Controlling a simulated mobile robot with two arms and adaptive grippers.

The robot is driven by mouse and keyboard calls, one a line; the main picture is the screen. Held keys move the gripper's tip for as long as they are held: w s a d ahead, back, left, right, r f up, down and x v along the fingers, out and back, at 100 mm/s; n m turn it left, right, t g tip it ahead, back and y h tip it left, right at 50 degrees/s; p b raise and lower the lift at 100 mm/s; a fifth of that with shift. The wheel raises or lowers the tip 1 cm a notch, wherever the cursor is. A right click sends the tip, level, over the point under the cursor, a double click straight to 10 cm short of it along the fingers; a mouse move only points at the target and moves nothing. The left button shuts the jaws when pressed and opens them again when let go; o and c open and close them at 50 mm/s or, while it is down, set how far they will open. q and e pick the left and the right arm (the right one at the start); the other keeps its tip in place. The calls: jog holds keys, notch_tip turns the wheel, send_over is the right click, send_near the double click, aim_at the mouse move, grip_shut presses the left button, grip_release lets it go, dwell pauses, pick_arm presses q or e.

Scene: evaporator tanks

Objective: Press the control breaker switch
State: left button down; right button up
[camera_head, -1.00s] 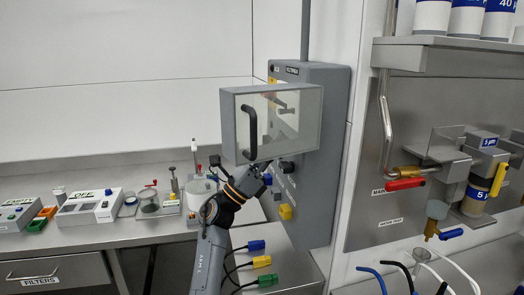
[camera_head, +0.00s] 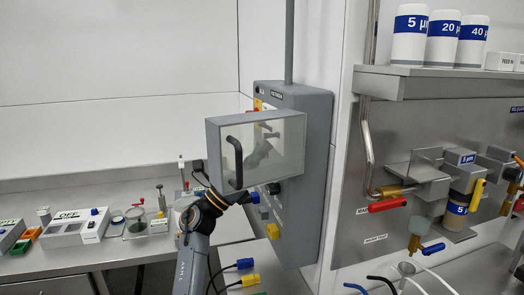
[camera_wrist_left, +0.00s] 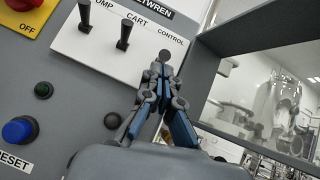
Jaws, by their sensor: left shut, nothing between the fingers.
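The control breaker switch (camera_wrist_left: 165,57) is the rightmost of the black toggles on a white plate (camera_wrist_left: 105,45) in the left wrist view, under the label CONTROL. My left gripper (camera_wrist_left: 161,72) is shut and empty, with its fingertips just below this switch; I cannot tell whether they touch it. The pump toggle (camera_wrist_left: 84,15) and cart toggle (camera_wrist_left: 124,33) are to the left. In the head view my left gripper (camera_head: 262,146) shows through the clear cover (camera_head: 280,150) of the grey cabinet (camera_head: 305,200); the cover is swung open. My right gripper is out of view.
The cover's dark frame (camera_wrist_left: 225,130) is close on the gripper's right. A blue reset button (camera_wrist_left: 18,130) and a red OFF knob (camera_wrist_left: 22,5) are to the left. A steel bench (camera_head: 55,262) with small devices is left; a shelf (camera_head: 400,85) with bottles is right.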

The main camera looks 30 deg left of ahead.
pick_arm(q)
jog(key=shift+s+a+r+g+p, duration=0.2)
jog(key=shift+r+g+p, duration=0.15)
jog(key=shift+g+p, duration=0.35)
jog(key=shift+s+a+r+m+y+b, duration=0.1)
jog(key=shift+s+r+m+y+b, duration=0.1)
jog(key=shift+r+b, duration=0.2)
jog(key=shift+s+a+r+m+y+b, duration=0.1)
jog(key=shift+r+m+b, duration=0.15)
jog(key=shift+r, duration=0.45)
dwell(1.1)
jog(key=shift+f+b, duration=0.1)
jog(key=shift+b, duration=0.2)
dwell(0.5)
jog(key=b+v, duration=0.9)
jog(key=v, duration=0.4)
jog(key=shift+d+f, duration=0.15)
jog(key=shift+f, duration=0.05)
